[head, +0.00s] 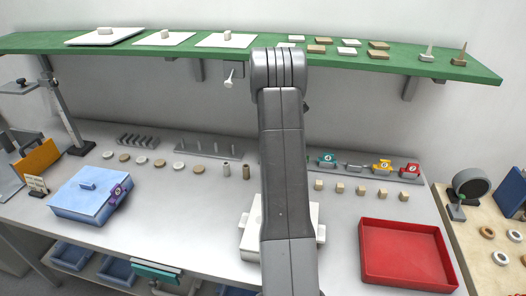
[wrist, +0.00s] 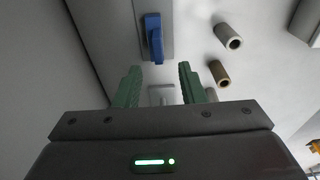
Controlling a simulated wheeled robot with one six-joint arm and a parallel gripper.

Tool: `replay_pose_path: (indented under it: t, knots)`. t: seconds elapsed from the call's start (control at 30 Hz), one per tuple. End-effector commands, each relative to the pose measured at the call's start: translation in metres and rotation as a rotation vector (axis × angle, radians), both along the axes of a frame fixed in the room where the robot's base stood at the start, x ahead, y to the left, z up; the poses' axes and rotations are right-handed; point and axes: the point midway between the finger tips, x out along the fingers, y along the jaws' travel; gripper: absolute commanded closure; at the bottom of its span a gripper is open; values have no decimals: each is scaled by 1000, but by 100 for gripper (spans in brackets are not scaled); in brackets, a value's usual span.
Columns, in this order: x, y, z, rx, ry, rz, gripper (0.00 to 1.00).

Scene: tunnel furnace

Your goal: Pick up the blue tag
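The blue tag (wrist: 153,38) shows in the wrist view on a grey strip (wrist: 166,12), just beyond my fingertips and a little left of their middle. In the head view I cannot see it; my arm covers that part of the bench. My gripper (wrist: 159,68) has two green fingers spread apart, with a gap between them and nothing held. The tag looks apart from both fingers. In the head view my gripper is hidden behind my arm.
A rack (head: 398,178) holds green, yellow and red tags right of my arm. Grey and brown cylinders (wrist: 228,37) (wrist: 219,73) stand right of the blue tag. A green shelf (head: 217,49) hangs above. A red tray (head: 404,280) lies at the front right.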

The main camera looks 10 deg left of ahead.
Motion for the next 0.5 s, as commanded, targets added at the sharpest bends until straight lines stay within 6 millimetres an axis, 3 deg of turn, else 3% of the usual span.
replay_pose_path:
  t: [0.5]
  knots:
    - [2, 4, -63, -1, 3, -1, 64]
